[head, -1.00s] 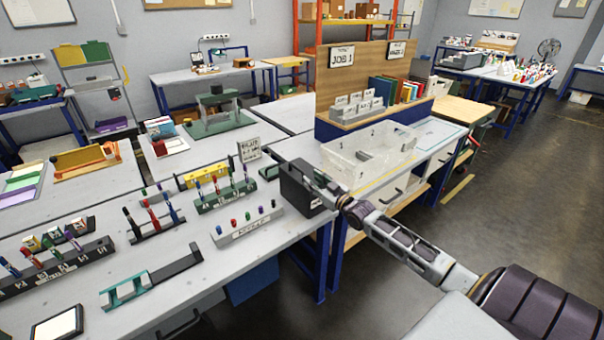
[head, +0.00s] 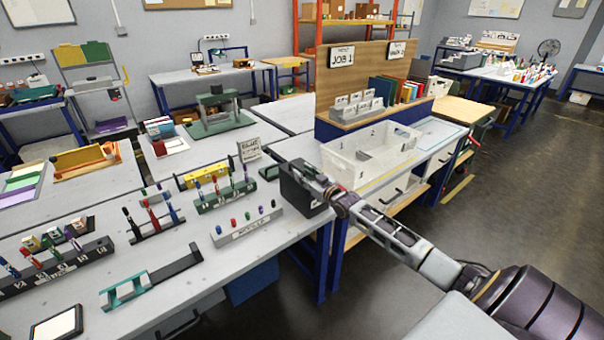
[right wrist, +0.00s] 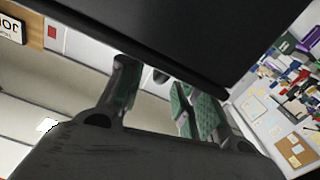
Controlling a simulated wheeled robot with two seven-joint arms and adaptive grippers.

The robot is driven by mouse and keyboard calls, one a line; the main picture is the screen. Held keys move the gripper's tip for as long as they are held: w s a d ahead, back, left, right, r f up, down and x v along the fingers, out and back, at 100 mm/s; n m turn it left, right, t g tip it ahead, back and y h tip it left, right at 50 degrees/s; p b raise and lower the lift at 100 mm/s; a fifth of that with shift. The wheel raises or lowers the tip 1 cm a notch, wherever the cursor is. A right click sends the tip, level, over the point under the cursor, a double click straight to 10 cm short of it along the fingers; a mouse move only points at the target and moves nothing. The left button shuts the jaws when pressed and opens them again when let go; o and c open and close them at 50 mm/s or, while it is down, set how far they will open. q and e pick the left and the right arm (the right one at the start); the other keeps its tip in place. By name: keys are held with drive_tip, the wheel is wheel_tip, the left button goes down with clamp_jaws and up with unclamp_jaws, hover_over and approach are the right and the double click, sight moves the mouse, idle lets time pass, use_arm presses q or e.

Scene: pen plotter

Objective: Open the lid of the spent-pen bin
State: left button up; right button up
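The spent-pen bin (head: 296,190) is a dark box with a white label at the right end of the pen table. My right gripper (head: 290,163) is over the top of the bin in the head view, its fingers small and hard to make out. In the right wrist view my right gripper (right wrist: 155,92) shows two fingers with green pads and a gap between them, nothing visible in it. A black flat panel (right wrist: 185,38), seemingly part of the bin or its lid, fills the top there, close to the fingertips. I cannot tell the lid's position or any contact. My left gripper is out of view.
A clear tub (head: 365,158) stands on the table just right of the bin. A small sign (head: 249,150) and a grey pen rack (head: 245,229) stand to the bin's left. A tall wooden board (head: 350,85) rises behind the tub.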

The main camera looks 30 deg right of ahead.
drive_tip(key=shift+w, duration=0.85)
clamp_jaws()
drive_tip(key=shift+r, duration=0.1)
